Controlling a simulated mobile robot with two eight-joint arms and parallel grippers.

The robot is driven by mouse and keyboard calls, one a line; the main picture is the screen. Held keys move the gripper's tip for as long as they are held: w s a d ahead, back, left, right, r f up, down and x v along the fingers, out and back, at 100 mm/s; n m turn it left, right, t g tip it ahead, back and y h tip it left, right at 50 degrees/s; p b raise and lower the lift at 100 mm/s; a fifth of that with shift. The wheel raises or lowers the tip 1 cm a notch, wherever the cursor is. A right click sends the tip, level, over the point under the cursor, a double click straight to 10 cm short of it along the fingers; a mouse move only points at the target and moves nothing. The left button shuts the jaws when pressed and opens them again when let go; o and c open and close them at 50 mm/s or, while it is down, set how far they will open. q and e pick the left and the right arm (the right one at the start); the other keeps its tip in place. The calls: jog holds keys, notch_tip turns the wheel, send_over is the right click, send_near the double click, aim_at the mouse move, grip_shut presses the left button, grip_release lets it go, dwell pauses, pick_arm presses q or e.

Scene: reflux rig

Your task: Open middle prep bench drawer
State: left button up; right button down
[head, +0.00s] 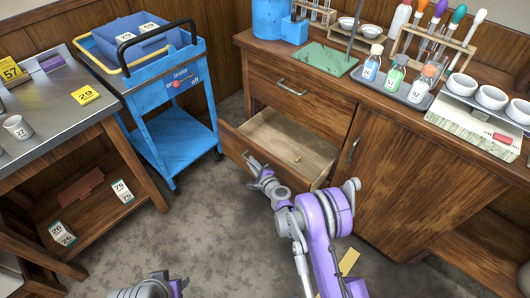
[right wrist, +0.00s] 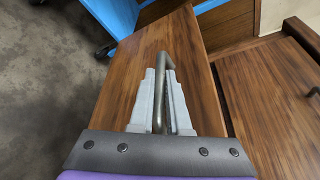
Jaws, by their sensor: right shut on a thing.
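The wooden prep bench (head: 390,105) stands at the right. Below its closed top drawer (head: 300,98), the middle drawer (head: 270,135) is pulled out, its pale inside showing from above. A small tan object (head: 298,158) lies in it. My right gripper (head: 255,168) is at the drawer's front. In the right wrist view, its two grey fingers (right wrist: 162,95) are shut around the metal bar handle (right wrist: 160,75) on the wooden drawer front (right wrist: 195,60). A grey and purple part of my left arm shows at the bottom edge; its fingers are out of the picture.
A blue cart (head: 165,100) stands left of the open drawer. A cupboard door (head: 395,185) with an upright handle is right of the drawer. A steel-topped table (head: 50,105) is at the far left. Bare grey floor (head: 190,225) lies in front. Bottles and racks stand on the bench.

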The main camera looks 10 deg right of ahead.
jog(key=s+a, duration=0.5)
jog(key=a, duration=0.1)
jog(key=shift+a, duration=0.15)
jog(key=c, duration=0.9)
grip_release()
jog(key=b+v, duration=0.1)
jog(key=v, duration=0.9)
jog(key=shift+s, duration=0.3)
jog(key=shift+r, duration=0.1)
